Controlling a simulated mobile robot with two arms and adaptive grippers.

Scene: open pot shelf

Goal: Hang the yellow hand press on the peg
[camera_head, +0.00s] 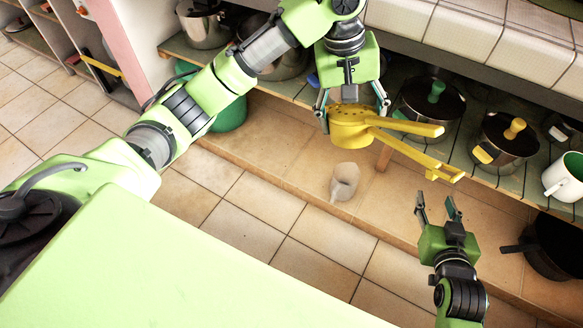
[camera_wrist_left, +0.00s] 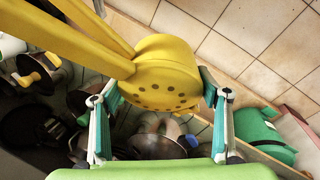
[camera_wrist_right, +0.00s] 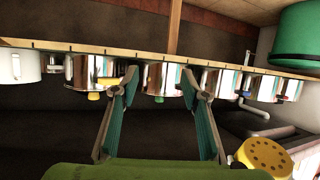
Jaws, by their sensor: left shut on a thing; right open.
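The yellow hand press (camera_head: 350,131) is a round perforated cup with two long handles pointing right in the head view. My left gripper (camera_head: 352,110) is shut on its round cup and holds it in the air in front of the shelf. In the left wrist view the press (camera_wrist_left: 165,78) sits between both fingers, its handles running to the upper left. Its perforated cup also shows at the lower right of the right wrist view (camera_wrist_right: 265,157). My right gripper (camera_head: 438,207) is open and empty, below and right of the press. I cannot make out the peg.
An open slatted shelf (camera_head: 290,88) carries several steel pots, one with a green-knobbed lid (camera_head: 430,98), and a white mug (camera_head: 566,178). A green bucket (camera_head: 230,115) and a black pan (camera_head: 545,245) stand below. A translucent jug (camera_head: 344,181) is on the tiled step. The floor is clear.

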